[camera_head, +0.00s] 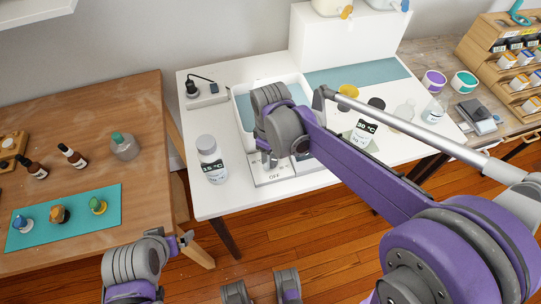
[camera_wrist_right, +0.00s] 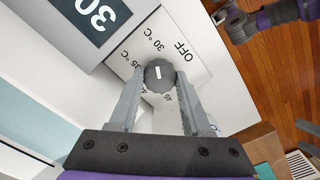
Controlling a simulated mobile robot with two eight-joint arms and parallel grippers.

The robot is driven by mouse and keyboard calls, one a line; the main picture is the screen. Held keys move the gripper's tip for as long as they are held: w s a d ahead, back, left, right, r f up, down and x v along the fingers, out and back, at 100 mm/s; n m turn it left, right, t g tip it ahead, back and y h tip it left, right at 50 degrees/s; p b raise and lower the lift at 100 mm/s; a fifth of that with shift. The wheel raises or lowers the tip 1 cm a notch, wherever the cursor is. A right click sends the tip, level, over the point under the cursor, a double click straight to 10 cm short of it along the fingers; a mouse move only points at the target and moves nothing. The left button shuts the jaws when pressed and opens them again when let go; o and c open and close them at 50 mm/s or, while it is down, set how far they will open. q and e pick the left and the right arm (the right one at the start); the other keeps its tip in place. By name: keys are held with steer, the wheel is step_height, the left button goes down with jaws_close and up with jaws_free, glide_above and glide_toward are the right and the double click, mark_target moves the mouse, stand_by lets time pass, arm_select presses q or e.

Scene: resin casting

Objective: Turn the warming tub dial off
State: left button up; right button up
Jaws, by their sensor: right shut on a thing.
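The dial (camera_wrist_right: 160,73) is a small grey knob with a white line on a white plate (camera_wrist_right: 205,70). The plate is printed OFF, 30 °C, 35 °C and higher values. The white line runs roughly up and down in the right wrist view; I cannot tell which end points. My right gripper (camera_wrist_right: 160,76) is shut on the dial, one finger on each side. In the head view, my right gripper and arm hide the dial; the plate (camera_head: 270,181) shows below. The white warming tub (camera_head: 238,106) stands behind. My left gripper (camera_head: 184,241) is low at left; its opening is unclear.
A black plug (camera_head: 192,88) sits at the back left. A wooden table (camera_head: 90,245) with bottles is at left.

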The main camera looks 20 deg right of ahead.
jaws_close()
steer(key=shift+m, duration=0.3)
steer(key=m, duration=0.5)
steer(key=shift+m, duration=0.3)
steer(key=m, duration=0.5)
steer(key=shift+m+p, duration=0.3)
steer(key=shift+p, duration=0.1)
steer(key=o, duration=1.2)
jaws_free()
steer(key=shift+r, duration=0.1)
